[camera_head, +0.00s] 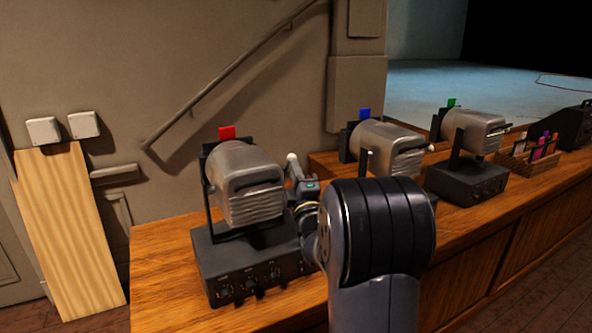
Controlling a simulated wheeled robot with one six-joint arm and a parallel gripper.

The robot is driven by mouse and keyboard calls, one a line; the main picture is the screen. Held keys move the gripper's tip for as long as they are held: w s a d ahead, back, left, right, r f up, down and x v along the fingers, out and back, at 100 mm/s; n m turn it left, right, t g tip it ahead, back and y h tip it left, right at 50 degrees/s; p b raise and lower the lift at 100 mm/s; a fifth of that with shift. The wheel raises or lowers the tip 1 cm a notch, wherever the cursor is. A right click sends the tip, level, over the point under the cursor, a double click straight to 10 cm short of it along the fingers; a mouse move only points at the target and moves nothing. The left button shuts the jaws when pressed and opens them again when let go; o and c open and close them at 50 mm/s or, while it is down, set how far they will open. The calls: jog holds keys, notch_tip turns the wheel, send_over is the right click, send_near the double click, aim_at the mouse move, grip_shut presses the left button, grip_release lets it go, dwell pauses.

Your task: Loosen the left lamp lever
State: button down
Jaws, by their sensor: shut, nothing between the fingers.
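The left lamp (245,190) is a grey ribbed housing with a red tab on top, held in a dark yoke on a black base (248,274) with knobs. Its lever (292,163), a pale rounded stick, stands roughly upright at the lamp's right side. My gripper (303,188) is just below and beside the lever, right of the housing. It is shut and empty. My arm hides part of it, and its fingertips are hard to make out. I cannot tell whether it touches the lever.
A middle lamp (388,146) with a blue tab stands behind my arm, and a right lamp (473,130) with a green tab stands farther right. A wooden box (531,166) of coloured items sits beyond. The wooden desk (165,262) is clear at its left end.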

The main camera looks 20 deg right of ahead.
jog(key=shift+w+r+b, duration=0.1)
jog(key=shift+w+b, duration=0.05)
jog(key=shift+b, duration=0.65)
jog(key=shift+w+r+b, duration=0.15)
jog(key=shift+r+b, duration=0.15)
jog(key=shift+r, duration=0.1)
jog(key=shift+f, duration=0.1)
